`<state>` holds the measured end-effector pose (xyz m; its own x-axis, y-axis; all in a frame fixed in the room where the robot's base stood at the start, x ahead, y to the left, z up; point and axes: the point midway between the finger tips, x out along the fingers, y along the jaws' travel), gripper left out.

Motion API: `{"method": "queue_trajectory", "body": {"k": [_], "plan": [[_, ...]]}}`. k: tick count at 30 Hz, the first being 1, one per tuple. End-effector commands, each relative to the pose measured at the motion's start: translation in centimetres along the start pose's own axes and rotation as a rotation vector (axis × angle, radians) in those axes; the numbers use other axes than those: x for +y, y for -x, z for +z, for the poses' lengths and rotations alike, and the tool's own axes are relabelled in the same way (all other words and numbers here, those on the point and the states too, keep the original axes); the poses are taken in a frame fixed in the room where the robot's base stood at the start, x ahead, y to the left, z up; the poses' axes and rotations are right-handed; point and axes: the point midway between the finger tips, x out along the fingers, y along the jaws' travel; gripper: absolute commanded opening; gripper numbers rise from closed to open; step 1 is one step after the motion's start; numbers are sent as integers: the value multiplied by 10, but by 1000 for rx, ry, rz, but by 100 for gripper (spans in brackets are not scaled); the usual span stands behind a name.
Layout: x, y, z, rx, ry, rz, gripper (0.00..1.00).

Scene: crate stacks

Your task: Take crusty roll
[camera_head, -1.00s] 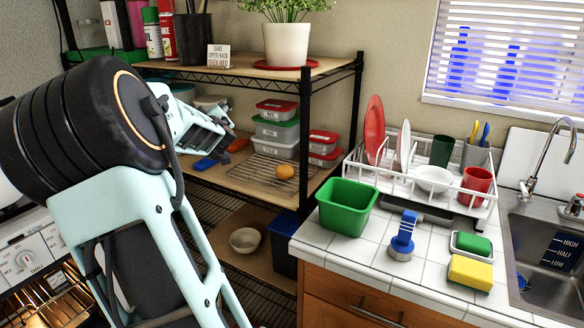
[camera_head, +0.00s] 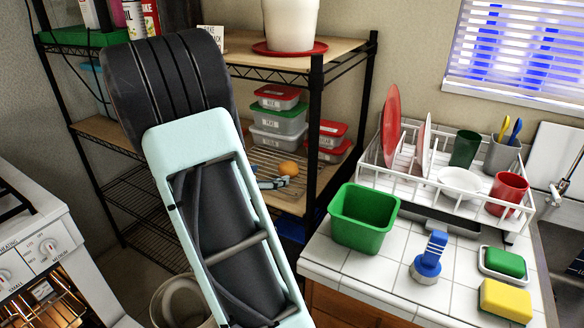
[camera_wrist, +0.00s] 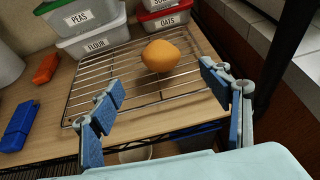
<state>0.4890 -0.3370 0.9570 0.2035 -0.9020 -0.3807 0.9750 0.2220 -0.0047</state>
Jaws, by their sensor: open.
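The crusty roll (camera_wrist: 160,56) is a round, golden-brown bun. It lies on a wire cooling rack (camera_wrist: 98,77) on the wooden middle shelf. In the head view the roll (camera_head: 288,168) shows just right of my arm. My gripper (camera_wrist: 168,108) is open and empty in the wrist view, its blue-padded fingers spread left and right on the near side of the roll, apart from it. In the head view only a fingertip of my gripper (camera_head: 272,184) shows beside the roll; my arm hides the rest.
Lidded containers marked PEAS (camera_wrist: 84,20), FLOUR (camera_wrist: 95,42) and OATS (camera_wrist: 163,21) stand behind the rack. An orange object (camera_wrist: 46,68) and a blue object (camera_wrist: 20,126) lie left of it. A dark shelf post (camera_wrist: 274,75) stands close on the right.

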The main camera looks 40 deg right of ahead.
Motion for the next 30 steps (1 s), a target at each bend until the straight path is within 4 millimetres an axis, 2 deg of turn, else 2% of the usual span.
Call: {"method": "queue_trajectory", "body": {"k": [7,14,22,30], "plan": [[-1,-39,-1,0,-3,-4,70],[-1,-58,0,1,-5,-3,70],[-1,-96,0,2,-5,-3,70],[0,-102,0,2,-5,-1,70]]}}
